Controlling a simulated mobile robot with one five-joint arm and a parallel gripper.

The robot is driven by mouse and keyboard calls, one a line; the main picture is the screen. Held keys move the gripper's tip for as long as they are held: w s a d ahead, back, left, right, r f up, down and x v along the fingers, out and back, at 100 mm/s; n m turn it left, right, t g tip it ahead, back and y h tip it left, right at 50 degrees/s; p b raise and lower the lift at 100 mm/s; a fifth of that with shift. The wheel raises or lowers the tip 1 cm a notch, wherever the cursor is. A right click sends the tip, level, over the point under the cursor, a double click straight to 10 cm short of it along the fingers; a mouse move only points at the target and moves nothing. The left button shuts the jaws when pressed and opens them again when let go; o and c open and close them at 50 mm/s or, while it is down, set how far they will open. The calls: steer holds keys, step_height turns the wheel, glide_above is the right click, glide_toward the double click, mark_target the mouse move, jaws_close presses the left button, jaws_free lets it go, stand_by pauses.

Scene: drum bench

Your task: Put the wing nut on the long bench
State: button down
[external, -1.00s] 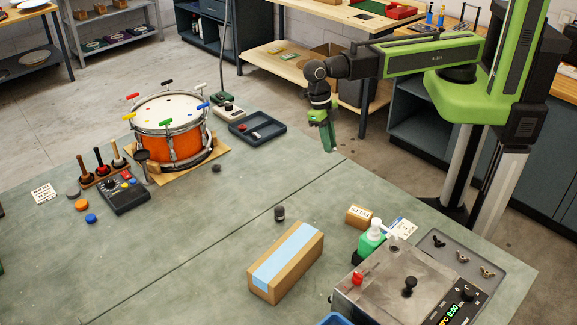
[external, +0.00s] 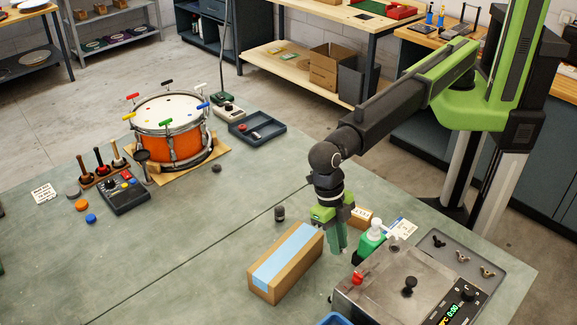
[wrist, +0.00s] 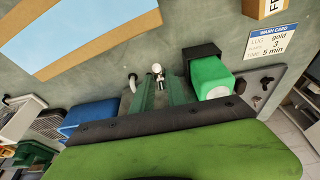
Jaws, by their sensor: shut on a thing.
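My gripper (external: 337,240) points down over the large grey-green bench (external: 210,250), which fills the foreground, between the long cardboard box and the green pump bottle. In the wrist view the green fingers (wrist: 162,92) are closed around a small pale, shiny piece, apparently the wing nut (wrist: 157,73); its shape is partly hidden by the fingers. The external view does not show it clearly. Other winged pieces, one black and two brassy (external: 462,257), lie in a grey tray (external: 497,258) at the bench's right side.
A long cardboard box (external: 298,242) with a blue stripe lies left of my gripper. The green pump bottle (external: 370,244) and a metal machine (external: 385,285) stand close on the right. An orange drum (external: 172,142) stands farther left. The bench middle is mostly clear.

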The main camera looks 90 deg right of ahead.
mark_target(338, 275)
steer(key=shift+s+a, duration=0.15)
steer(key=shift+a, duration=0.35)
step_height(338, 275, down, 9)
steer(key=b, duration=0.8)
steer(key=shift+r, duration=0.5)
steer(key=shift+f, duration=0.2)
steer(key=c, duration=1.3)
jaws_free()
steer(key=shift+r, duration=0.1)
steer(key=p+v, duration=1.1)
steer(key=v, duration=0.1)
steer(key=shift+d+r+p, duration=0.15)
steer(key=shift+p, duration=0.2)
